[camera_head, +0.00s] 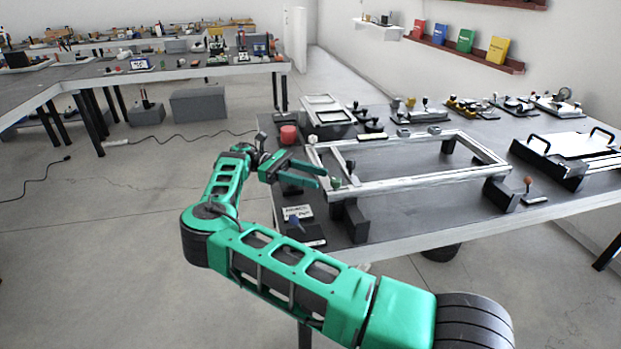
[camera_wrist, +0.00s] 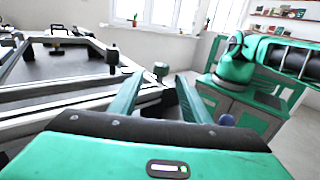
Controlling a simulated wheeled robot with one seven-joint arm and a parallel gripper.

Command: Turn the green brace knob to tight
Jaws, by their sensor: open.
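The green brace knob (camera_head: 336,183) stands on the near left corner of a pale metal frame (camera_head: 420,181) on the bench. In the wrist view the green knob (camera_wrist: 161,71) shows beyond the fingertips, roughly centred between them. My gripper (camera_head: 322,177) reaches toward it from the left, its green fingers spread and empty. The wrist view also shows my gripper's open fingers (camera_wrist: 159,79). The fingertips are close to the knob; I cannot tell whether they touch it. A black knob (camera_wrist: 112,56) stands to the left of it. The knob's base is partly hidden in the wrist view.
A blue-knobbed fixture (camera_head: 295,222) and a small label plate (camera_head: 298,212) sit near the bench's left edge. A red cylinder (camera_head: 288,135) stands farther back. The floor left of the bench is largely open.

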